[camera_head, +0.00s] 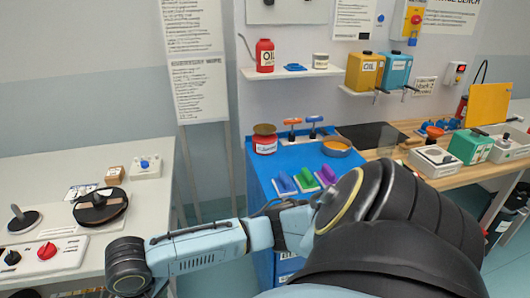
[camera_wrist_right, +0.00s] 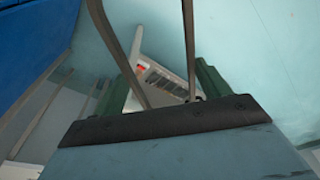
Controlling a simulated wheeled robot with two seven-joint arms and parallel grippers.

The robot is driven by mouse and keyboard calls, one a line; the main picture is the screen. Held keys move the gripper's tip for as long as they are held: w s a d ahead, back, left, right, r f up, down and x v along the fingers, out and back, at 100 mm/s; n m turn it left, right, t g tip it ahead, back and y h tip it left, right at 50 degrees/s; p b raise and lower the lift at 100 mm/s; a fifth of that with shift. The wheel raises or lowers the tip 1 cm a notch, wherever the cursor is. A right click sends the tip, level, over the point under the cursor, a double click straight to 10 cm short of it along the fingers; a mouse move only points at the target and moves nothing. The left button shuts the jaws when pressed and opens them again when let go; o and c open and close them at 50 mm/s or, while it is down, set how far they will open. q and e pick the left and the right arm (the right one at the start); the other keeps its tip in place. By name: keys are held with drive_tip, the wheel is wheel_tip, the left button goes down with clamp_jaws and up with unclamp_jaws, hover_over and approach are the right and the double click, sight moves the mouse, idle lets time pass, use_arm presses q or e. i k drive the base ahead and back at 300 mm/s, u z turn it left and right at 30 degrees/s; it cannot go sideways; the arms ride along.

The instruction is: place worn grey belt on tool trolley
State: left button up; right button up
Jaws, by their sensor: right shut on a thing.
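The worn grey belt (camera_wrist_right: 189,45) shows in the right wrist view as two grey-brown strands running from the top edge to my right gripper (camera_wrist_right: 165,90). The right gripper's green fingers are shut on it. Most of the belt's loop is outside the view, and I cannot make out the belt in the head view. The tool trolley (camera_head: 259,168) is the blue-topped cabinet in the middle of the head view. My pale blue arm crosses in front of its lower part. A blue surface at the wrist view's upper left may be its side. My left gripper is not in view.
The trolley top bears a red jar (camera_head: 264,139), an orange pan (camera_head: 337,147), upright-handled tools and blue, green and purple items (camera_head: 305,180). A grey bench (camera_head: 40,180) with a dark reel (camera_head: 100,206) stands left. A wooden bench (camera_head: 400,151) with boxes stands right.

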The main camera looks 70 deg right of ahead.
sight(294, 165)
drive_tip(key=z, duration=1.8)
